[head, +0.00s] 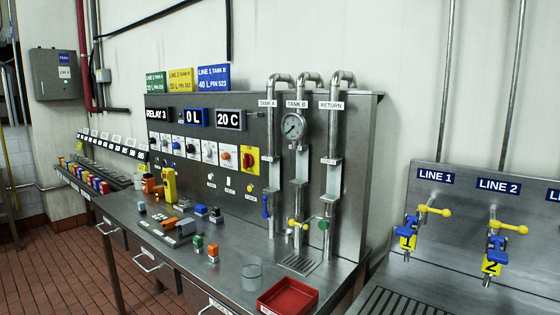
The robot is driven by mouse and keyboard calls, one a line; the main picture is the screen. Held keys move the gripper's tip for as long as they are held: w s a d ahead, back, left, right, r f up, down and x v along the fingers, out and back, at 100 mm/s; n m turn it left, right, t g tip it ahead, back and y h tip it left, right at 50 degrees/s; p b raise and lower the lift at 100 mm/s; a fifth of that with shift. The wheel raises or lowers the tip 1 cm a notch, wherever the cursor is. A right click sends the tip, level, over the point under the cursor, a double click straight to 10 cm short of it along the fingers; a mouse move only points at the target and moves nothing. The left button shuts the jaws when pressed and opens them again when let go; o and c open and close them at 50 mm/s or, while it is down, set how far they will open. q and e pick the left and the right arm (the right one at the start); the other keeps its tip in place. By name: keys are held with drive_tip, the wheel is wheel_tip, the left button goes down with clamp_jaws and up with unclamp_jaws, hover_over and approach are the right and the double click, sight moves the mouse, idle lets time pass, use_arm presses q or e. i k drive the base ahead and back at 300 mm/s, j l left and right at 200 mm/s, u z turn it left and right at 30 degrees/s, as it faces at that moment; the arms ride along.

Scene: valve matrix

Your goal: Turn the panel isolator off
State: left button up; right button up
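A rotary isolator switch with a red knob on a yellow plate (249,160) is at the right end of the row of white switch plates on the steel back panel. It looks like the panel isolator. Its label and the exact angle of its knob are too small to read. Neither of my grippers is in the head view, and nothing touches the switch.
The steel bench (150,228) below holds small coloured blocks, a yellow handheld device (170,186), a clear beaker (251,271) and a red tray (289,298). Pipes with a gauge (293,126) stand right of the switch. Taps (432,210) are further right.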

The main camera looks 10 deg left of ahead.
sight(247, 159)
drive_tip(key=i+j+z, duration=0.2)
drive_tip(key=j+z, duration=0.25)
drive_tip(key=j, duration=0.15)
drive_tip(key=i+j+z, duration=0.2)
drive_tip(key=j, duration=0.2)
drive_tip(key=j+z, duration=0.2)
drive_tip(key=j, duration=0.15)
